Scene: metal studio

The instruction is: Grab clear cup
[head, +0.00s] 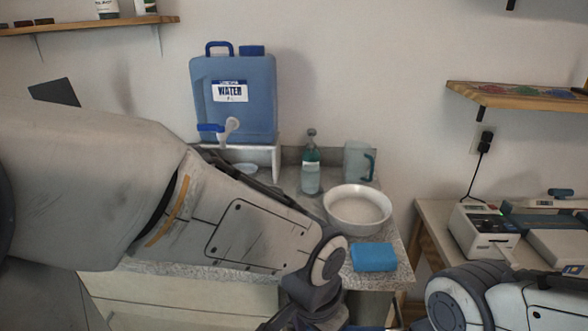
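A clear, bluish cup with a dark handle on its right side (359,162) stands upright at the back right of the stone-topped counter (389,262), against the wall. My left arm crosses the counter from the left, and its wrist bends down at the bottom middle. The fingers of my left gripper are out of the picture. Part of my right arm shows at the bottom right, and its gripper is out of the picture too. Neither gripper is seen near the cup.
A white bowl (340,222) stands in front of the cup, and a soap bottle (311,170) stands left of it. A blue sponge (374,257) lies near the front edge. A blue water jug (255,112) stands on a white stand. Another table with devices (484,231) is at right.

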